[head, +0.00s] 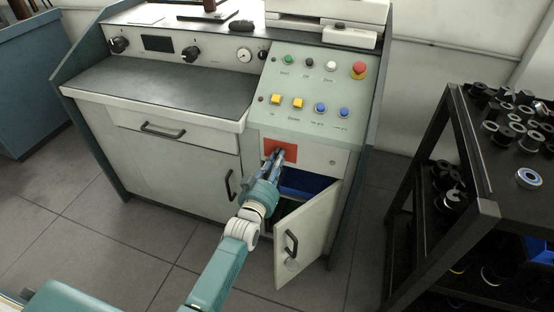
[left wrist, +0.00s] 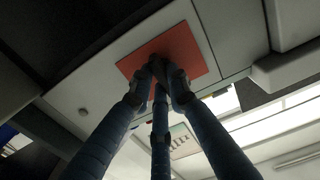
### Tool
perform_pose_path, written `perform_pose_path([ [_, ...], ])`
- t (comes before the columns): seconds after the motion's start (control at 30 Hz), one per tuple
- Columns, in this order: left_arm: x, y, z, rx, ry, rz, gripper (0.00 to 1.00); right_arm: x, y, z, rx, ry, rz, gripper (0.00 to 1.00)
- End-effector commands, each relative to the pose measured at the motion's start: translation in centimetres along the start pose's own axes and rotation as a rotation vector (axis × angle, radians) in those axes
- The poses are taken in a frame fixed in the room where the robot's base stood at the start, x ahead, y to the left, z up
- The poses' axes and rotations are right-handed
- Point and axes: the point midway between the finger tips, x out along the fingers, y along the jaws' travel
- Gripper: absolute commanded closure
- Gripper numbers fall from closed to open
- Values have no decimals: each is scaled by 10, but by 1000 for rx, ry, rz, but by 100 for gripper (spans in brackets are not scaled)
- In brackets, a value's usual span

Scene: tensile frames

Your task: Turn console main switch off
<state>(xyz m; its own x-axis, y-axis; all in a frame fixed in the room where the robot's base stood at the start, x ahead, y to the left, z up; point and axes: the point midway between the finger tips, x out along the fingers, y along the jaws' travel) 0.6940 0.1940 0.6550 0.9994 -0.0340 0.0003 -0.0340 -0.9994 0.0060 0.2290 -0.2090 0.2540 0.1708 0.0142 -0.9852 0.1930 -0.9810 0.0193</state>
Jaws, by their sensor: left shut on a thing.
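The console (head: 318,88) has a sloped green panel with coloured buttons and a red emergency button. Below the panel, on the white front, is a red plate (head: 289,147); the red plate also fills the middle of the left wrist view (left wrist: 187,45). My left gripper (head: 280,157) is at this plate, its fingers closed together on a dark switch knob at the plate's centre. The knob is mostly hidden by the fingers, so its turn position cannot be told. In the left wrist view my fingers (left wrist: 160,68) meet at the knob. My right gripper is not in view.
A cabinet door (head: 308,235) below the plate stands open, close to my left arm, with a blue bin (head: 305,183) inside. A dark rack (head: 465,205) with several round parts stands at the right. Grey floor is clear at the left.

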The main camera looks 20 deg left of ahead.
Motion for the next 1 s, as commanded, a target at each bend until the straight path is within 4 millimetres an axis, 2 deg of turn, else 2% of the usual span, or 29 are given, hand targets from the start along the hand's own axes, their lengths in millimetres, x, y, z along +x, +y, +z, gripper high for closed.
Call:
perform_pose_path([
  [0.4, -1, 0, 2, -12, -5, 0, 100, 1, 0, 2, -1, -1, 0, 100],
  [0.43, -1, 0, 2, -12, -5, 0, 82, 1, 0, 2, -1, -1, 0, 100],
  [0.5, -1, 0, 2, -12, -4, 0, 68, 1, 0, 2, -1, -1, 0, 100],
  [0.53, -1, 0, 2, -12, -4, 0, 65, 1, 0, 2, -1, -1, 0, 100],
  [0.83, -1, 0, 1, -10, -2, 0, 65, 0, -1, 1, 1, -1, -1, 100],
  [1.0, -19, 0, 2, -9, -3, 0, 65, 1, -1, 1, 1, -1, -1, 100],
])
